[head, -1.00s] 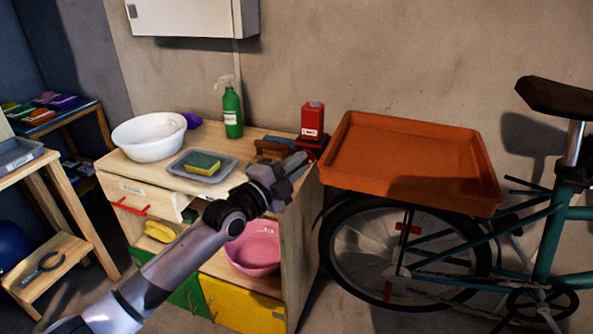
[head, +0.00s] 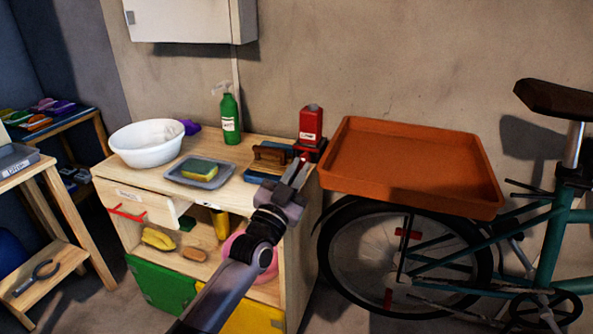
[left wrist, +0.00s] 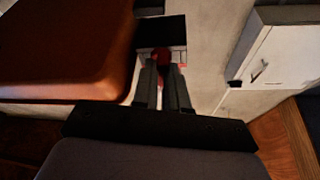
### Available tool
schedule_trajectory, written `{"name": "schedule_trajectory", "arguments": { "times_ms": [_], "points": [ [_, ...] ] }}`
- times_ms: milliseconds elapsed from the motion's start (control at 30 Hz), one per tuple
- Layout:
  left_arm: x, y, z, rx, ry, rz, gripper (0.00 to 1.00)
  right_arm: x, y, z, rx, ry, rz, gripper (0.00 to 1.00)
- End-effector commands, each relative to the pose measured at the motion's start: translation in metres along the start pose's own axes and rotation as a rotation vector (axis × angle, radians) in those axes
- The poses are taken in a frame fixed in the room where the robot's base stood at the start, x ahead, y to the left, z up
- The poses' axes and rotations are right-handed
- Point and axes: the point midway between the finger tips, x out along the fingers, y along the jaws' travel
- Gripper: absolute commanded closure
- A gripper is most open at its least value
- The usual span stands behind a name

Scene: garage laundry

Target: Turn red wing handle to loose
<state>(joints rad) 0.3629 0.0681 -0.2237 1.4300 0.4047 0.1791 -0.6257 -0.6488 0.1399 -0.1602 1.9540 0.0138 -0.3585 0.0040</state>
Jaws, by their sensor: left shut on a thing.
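My left gripper (head: 297,170) is at the right end of the cabinet top, its fingers pointing up toward a dark red base (head: 309,150) below a red container (head: 311,124). In the left wrist view, the two fingers (left wrist: 164,70) are close together and shut on a small rounded red piece (left wrist: 160,54), which I take as the red wing handle. Its wing shape and angle cannot be made out; the fingers cover most of it. A dark block with a light face (left wrist: 165,30) is behind it. My right gripper does not show.
A large orange tray (head: 405,127) is close on the right, above a bicycle wheel; it also shows in the left wrist view (left wrist: 70,45). A brown-handled blue block (head: 265,160), sponge tray (head: 199,183), green spray bottle (head: 231,118) and white bowl (head: 147,155) occupy the cabinet top (head: 240,150).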

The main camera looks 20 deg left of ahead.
Motion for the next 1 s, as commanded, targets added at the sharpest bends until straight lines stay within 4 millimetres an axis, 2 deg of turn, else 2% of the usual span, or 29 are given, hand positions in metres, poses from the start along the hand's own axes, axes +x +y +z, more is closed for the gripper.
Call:
{"name": "schedule_trajectory", "arguments": {
  "times_ms": [400, 1000],
  "points": [
    [-0.0004, 0.0034, 0.0008, -0.252, -0.004, -0.103, 1.0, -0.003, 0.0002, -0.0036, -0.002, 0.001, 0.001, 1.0],
    [-0.0006, 0.0039, 0.0014, -0.321, -0.005, -0.131, 1.0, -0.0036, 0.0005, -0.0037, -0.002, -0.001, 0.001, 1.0]
  ]
}}
